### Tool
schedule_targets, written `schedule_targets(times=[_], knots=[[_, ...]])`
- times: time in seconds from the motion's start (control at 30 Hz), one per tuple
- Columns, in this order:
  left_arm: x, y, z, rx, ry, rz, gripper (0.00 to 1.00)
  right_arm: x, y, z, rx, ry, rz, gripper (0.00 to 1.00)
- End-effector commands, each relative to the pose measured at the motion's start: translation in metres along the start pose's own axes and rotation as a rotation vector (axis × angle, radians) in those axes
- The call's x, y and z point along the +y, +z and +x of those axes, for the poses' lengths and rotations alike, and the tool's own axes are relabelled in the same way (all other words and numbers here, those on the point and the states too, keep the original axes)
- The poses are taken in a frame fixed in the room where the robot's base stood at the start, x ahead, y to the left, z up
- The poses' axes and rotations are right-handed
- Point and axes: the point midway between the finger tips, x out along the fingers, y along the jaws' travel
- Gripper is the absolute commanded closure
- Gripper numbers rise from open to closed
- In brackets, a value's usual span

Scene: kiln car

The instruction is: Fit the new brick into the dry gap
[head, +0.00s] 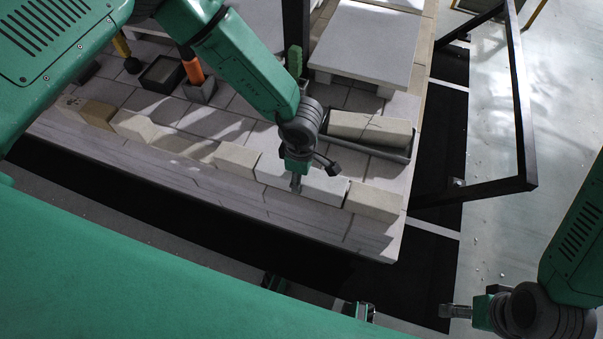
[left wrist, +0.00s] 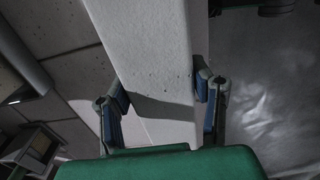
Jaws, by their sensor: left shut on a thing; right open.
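A row of pale bricks runs along the front of the kiln car deck (head: 110,150) in the head view. My left gripper (head: 296,183) reaches down to this row from above and is shut on a pale brick (left wrist: 145,45), which fills the space between its fingers in the left wrist view. In the head view, white brick surface shows on both sides of the fingers, left and right (head: 325,187); a cream brick (head: 373,203) lies to its right. The dry gap cannot be made out with certainty. My right gripper (head: 466,311) is open and empty, off the deck at lower right.
A dark tray (head: 398,157) with pale bricks (head: 370,128) lies behind the row. A white slab (head: 368,45) is raised at the back. A dark box (head: 162,75) and an orange-handled tool (head: 191,67) stand at the back left. A black frame (head: 525,110) stands at the right.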

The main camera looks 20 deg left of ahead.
Motion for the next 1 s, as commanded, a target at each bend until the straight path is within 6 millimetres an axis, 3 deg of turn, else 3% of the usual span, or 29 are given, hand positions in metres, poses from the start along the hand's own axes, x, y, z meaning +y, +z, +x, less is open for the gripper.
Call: schedule_targets(times=[0.23, 0.27, 0.3, 1.0], knots=[[0.0006, 0.0005, -0.0002, -0.001, 0.001, 0.000, 0.93, 0.0000, 0.0000, 0.0002, 0.000, 0.000, 0.000, 0.27], [0.0006, 0.0005, -0.0002, -0.001, 0.001, 0.000, 0.41, 0.0000, 0.0000, 0.0002, 0.000, 0.000, 0.000, 0.27], [0.0006, 0.0005, -0.0002, -0.001, 0.001, 0.000, 0.27, 0.0000, 0.0000, 0.0002, 0.000, 0.000, 0.000, 0.27], [0.0001, -0.0001, -0.0007, 0.000, 0.000, 0.000, 0.27, 0.0000, -0.0001, -0.0011, 0.000, 0.000, 0.000, 0.27]])
